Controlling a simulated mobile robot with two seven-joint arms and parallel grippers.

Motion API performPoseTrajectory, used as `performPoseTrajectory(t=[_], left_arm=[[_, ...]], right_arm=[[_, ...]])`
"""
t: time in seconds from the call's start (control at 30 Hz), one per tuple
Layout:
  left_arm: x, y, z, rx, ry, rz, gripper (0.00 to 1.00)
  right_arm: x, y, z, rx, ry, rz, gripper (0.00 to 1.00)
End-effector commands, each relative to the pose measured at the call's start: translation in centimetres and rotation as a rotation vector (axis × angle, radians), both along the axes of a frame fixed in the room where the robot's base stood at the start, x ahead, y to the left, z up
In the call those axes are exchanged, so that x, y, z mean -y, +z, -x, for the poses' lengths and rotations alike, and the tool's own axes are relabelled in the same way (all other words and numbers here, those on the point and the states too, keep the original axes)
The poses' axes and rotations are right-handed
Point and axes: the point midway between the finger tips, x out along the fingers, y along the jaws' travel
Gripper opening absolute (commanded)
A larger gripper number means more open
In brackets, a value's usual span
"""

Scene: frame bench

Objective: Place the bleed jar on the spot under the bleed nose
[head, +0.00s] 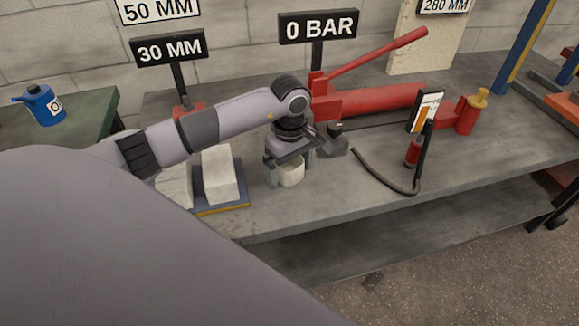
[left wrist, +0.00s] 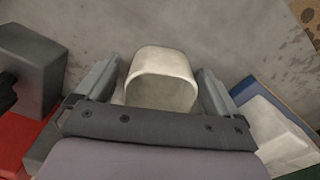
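The bleed jar, a small off-white cup (head: 291,173), stands on the bench below my left gripper. In the left wrist view the jar (left wrist: 162,78) lies between the two fingers, with narrow gaps at its sides. My left gripper (head: 290,166) is open around the jar; it also shows in the left wrist view (left wrist: 160,75). A dark grey block (head: 334,146), perhaps the bleed nose, is just right of the gripper; it also shows in the left wrist view (left wrist: 35,65). I cannot make out the spot under it. My right gripper is not in view.
White blocks (head: 219,176) lie on a blue tray (head: 222,209) left of the gripper. A red pump (head: 368,101) with a raised lever stands behind. A black hose (head: 372,177) curves on the right. The bench (head: 330,195) is clear in front.

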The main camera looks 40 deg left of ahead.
Motion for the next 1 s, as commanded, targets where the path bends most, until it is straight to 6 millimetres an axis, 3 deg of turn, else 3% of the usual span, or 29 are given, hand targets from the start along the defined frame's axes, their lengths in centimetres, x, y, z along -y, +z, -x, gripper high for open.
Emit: performPoseTrajectory(t=[0.4,0.8,1.0], left_arm=[[0.0,0.9,-0.1,0.002,0.0,0.0,0.95],[0.0,9.1,-0.1,0.004,0.001,-0.001,0.95],[0.0,11.7,0.0,0.001,0.0,-0.001,0.95]], right_arm=[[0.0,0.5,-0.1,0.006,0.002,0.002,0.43],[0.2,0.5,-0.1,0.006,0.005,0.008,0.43],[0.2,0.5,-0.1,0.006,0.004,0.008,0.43]])
